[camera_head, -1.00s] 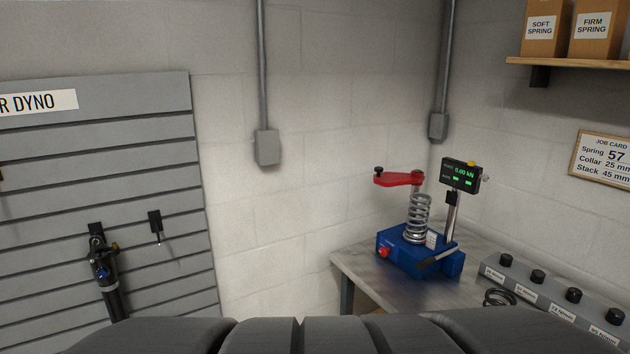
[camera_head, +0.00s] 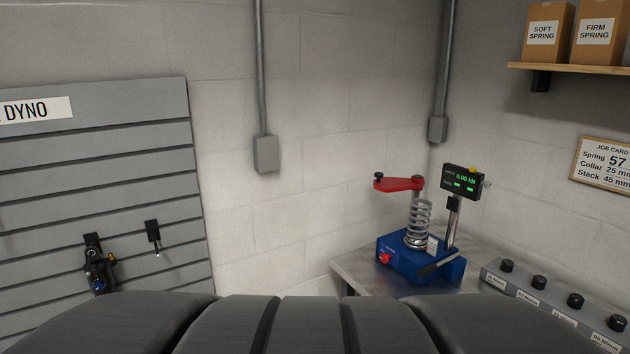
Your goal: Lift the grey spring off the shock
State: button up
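A shock (camera_head: 99,276) hangs on the slatted wall panel at the left, its upper part showing and its lower part hidden behind my dark body part in the foreground. I cannot make out a grey spring on it. A grey coil spring (camera_head: 419,225) stands upright on the blue dyno press (camera_head: 407,263) on the bench at the right. Whether this is the task's spring, I cannot tell. My gripper is not in view.
The metal bench (camera_head: 352,271) carries the press, with its red arm (camera_head: 399,184) and readout (camera_head: 462,181). A small tool (camera_head: 154,237) hangs beside the shock. Boxes (camera_head: 549,30) stand on a high shelf.

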aim_at(419, 222)
jog(key=i+l+u, duration=0.3)
jog(key=i+l, duration=0.5)
jog(key=i, duration=0.15)
